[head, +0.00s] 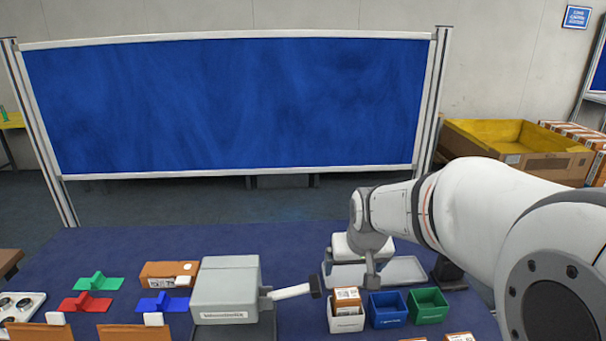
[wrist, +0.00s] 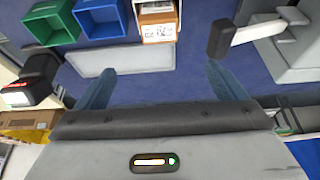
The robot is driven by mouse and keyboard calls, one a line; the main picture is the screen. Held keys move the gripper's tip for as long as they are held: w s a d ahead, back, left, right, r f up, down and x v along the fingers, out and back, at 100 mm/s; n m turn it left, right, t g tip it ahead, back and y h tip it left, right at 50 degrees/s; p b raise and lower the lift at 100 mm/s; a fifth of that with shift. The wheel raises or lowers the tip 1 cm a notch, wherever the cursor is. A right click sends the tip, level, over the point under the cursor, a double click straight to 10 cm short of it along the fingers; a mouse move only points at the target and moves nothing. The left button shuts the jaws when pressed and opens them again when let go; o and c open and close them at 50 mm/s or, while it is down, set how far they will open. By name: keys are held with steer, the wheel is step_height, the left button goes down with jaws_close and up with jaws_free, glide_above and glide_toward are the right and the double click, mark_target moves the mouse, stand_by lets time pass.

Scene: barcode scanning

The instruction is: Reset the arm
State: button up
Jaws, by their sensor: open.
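My arm reaches in from the right in the head view, and my gripper (head: 372,274) hangs over the table behind the small bins. In the wrist view my gripper (wrist: 160,82) has its two blue-grey fingers wide apart with nothing between them. A long grey tray (head: 405,268) lies beside and partly behind my gripper in the head view; it also shows beyond the fingers in the wrist view (wrist: 120,60). My fingertips are partly hidden in the head view.
A white bin (head: 346,325) holds a labelled brown box (head: 346,297). A blue bin (head: 388,310) and green bin (head: 428,306) stand beside it. A grey machine (head: 225,285) has a black-ended lever (head: 293,291). A dark scanner-like device (head: 448,272) stands right of the tray.

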steer(key=s+r+g, duration=0.1)
steer(key=s, duration=1.7)
steer(key=shift+r, duration=0.2)
steer(key=shift+d, duration=0.1)
